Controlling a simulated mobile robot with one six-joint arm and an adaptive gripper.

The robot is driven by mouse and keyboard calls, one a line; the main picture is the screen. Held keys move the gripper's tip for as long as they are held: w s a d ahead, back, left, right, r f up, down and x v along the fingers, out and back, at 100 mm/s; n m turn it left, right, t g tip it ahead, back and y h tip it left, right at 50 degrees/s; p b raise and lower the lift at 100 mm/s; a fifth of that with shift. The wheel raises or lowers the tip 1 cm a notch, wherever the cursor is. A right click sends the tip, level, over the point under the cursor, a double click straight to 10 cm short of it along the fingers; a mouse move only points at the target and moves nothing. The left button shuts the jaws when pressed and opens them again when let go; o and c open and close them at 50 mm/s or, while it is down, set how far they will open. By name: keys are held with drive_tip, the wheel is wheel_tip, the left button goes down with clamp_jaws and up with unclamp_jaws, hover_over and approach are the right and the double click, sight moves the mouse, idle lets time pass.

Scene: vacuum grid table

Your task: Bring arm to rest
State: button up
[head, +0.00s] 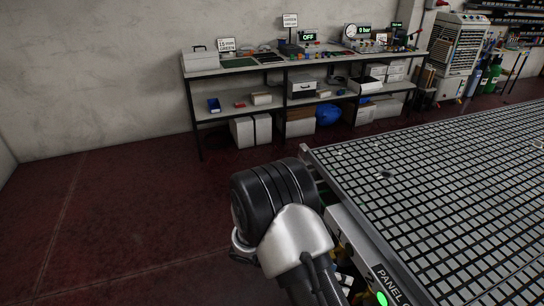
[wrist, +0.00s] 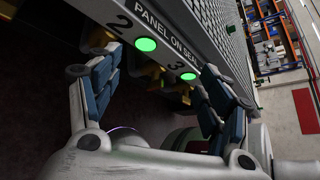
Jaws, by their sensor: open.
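My gripper (wrist: 150,92) shows in the wrist view with its two blue-padded fingers spread wide apart, open and empty. Beyond and between the fingers is the front panel of the grid table, with green lit buttons (wrist: 145,44) and the numbers 2 and 3. In the head view my arm is at the bottom centre, beside the left front edge of the vacuum grid table (head: 312,152). The gripper is hidden in the head view. I cannot tell whether any finger touches the panel.
A workbench (head: 200,75) with boxes, small signs and tools stands along the back wall. A white air cooler (head: 462,42) stands at the back right. The dark red floor (head: 110,210) at the left is clear. The visible grid surface is mostly bare.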

drive_tip(key=s+a+r+m+t+y, duration=0.1)
drive_tip(key=s+r+m+t+y, duration=0.2)
drive_tip(key=r+m, duration=0.9)
drive_tip(key=s+a+r+m+t+y, duration=0.1)
drive_tip(key=s+r+m+t+y, duration=0.2)
drive_tip(key=s+r+m+y, duration=0.7)
drive_tip(key=s+r+m, duration=0.2)
drive_tip(key=s+m, duration=0.1)
drive_tip(key=s, duration=0.1)
drive_tip(key=shift+s+r+t, duration=0.2)
drive_tip(key=shift+r+t, duration=0.1)
drive_tip(key=shift+c, duration=0.6)
